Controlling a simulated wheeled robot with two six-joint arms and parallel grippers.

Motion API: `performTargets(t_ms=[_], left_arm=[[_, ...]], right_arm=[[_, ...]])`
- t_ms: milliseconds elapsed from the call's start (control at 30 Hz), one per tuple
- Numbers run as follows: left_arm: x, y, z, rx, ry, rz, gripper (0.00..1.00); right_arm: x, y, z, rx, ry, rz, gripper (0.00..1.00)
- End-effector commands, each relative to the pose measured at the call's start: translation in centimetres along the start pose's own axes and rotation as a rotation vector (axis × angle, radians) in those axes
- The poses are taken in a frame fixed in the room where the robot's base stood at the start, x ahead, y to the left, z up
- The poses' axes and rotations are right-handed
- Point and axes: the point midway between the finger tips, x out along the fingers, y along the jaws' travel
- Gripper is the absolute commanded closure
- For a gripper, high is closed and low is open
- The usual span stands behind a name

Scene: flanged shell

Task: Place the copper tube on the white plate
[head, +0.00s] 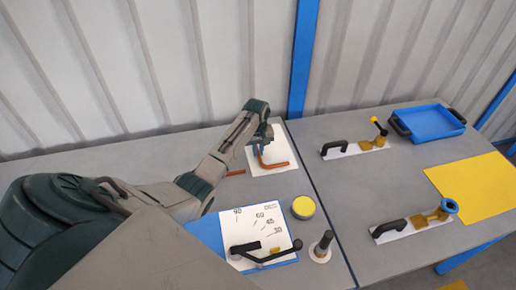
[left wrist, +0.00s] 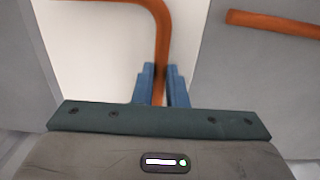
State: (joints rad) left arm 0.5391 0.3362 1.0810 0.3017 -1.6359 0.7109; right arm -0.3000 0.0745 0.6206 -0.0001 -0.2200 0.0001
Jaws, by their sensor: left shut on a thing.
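My left gripper (head: 262,143) is over the white plate (head: 284,146) at the back of the left table. Its blue fingers, also in the left wrist view (left wrist: 160,80), are shut on a bent copper tube (head: 278,165). One leg of this tube runs between the fingers, and the bend (left wrist: 158,12) lies beyond them. The tube is over the plate; I cannot tell whether it touches it. A second copper-coloured piece (head: 236,172) lies on the grey table beside the plate, partly hidden by my arm; it shows at right in the left wrist view (left wrist: 272,23).
A blue board with a white angle chart (head: 248,222) and black lever lies in front. A yellow-topped round tin (head: 303,207) and a dark upright post (head: 323,243) stand nearby. The right table holds two clamp fixtures (head: 355,148), (head: 415,224), a blue tray (head: 430,122) and a yellow sheet (head: 475,185).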

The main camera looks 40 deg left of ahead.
Motion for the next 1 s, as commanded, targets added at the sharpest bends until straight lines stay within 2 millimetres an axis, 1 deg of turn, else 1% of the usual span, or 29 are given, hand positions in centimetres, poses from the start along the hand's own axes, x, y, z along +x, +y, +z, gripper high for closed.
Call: performTargets(t_ms=[33,100,400,433,533,833,933,1000], left_arm=[[0.2,0.0,0.0,0.0,-0.001,-0.001,1.0],[0.5,0.0,0.0,0.0,0.001,0.0,1.0],[0.9,0.0,0.0,0.0,0.001,-0.001,1.0],[0.9,0.0,0.0,-0.001,0.001,-0.001,0.86],[0.9,0.0,0.0,0.0,0.001,-0.001,0.66],[0.7,0.0,0.0,0.0,0.002,0.0,0.66],[0.2,0.0,-0.1,0.0,0.004,0.001,0.66],[-0.7,0.0,-0.1,0.001,0.005,0.002,0.66]], right_arm=[[-0.4,-0.1,-0.1,0.001,0.0,-0.001,0.64],[-0.4,-0.1,-0.1,0.0,0.0,-0.001,0.64],[-0.2,0.3,0.0,-0.001,0.0,0.003,0.64],[-0.2,0.3,0.0,-0.001,0.0,0.003,0.64],[-0.2,0.6,0.0,-0.002,0.0,0.006,0.64],[-0.2,0.8,0.0,-0.003,0.0,0.008,0.64],[0.0,0.8,0.0,-0.003,0.0,0.008,0.64],[0.4,0.7,0.1,-0.003,-0.001,0.008,0.64]])
